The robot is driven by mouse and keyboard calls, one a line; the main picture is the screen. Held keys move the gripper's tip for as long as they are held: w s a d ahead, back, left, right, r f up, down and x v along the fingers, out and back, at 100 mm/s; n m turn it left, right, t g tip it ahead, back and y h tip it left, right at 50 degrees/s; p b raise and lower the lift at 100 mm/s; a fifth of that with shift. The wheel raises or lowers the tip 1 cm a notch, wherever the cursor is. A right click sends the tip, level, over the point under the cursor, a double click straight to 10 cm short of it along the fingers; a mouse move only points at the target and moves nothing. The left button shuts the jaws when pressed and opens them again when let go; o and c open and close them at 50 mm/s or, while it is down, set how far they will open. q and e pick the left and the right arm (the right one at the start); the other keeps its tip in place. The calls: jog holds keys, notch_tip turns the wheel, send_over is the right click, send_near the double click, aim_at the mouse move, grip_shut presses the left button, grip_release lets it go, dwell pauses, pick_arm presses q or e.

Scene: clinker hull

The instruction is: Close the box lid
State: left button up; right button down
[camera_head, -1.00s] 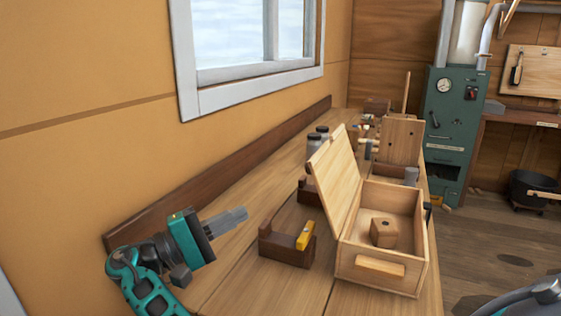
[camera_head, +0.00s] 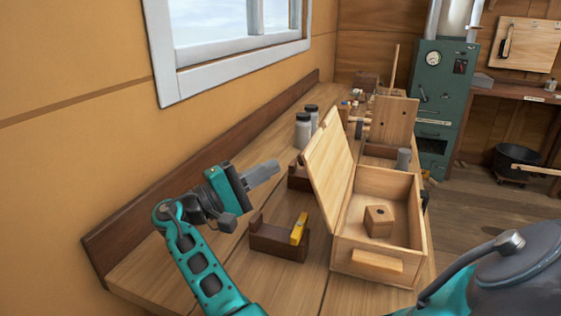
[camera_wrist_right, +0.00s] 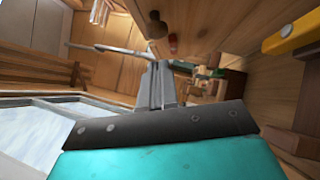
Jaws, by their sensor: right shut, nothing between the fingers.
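The light wooden box (camera_head: 346,254) stands on the bench with its open side up. Its lid (camera_head: 328,168) is hinged on the left side and stands open, tilted a little to the left. A small wooden block with a hole (camera_head: 379,221) lies inside the box. My right gripper (camera_head: 270,168) is shut and empty, to the left of the lid's outer face and apart from it in the picture. Its grey fingers also show in the right wrist view (camera_wrist_right: 155,85). My left gripper is not in view.
A dark wooden tool with a yellow piece (camera_head: 280,240) lies left of the box, near my right arm. Two jars (camera_head: 303,131) stand behind the lid. A wooden stand (camera_head: 394,120) and a grey cylinder (camera_head: 403,159) are behind the box. The wall and window (camera_head: 230,50) bound the left.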

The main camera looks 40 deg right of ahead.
jog(key=shift+s+d+r+p, duration=0.15)
jog(key=shift+s+d+r, duration=0.1)
jog(key=shift+s, duration=0.25)
jog(key=shift+s+d+r+p, duration=0.15)
jog(key=shift+s+d, duration=0.1)
jog(key=shift+s, duration=0.2)
jog(key=shift+s+d+r+p, duration=0.15)
jog(key=shift+s+d+r, duration=0.1)
jog(key=shift+s, duration=0.25)
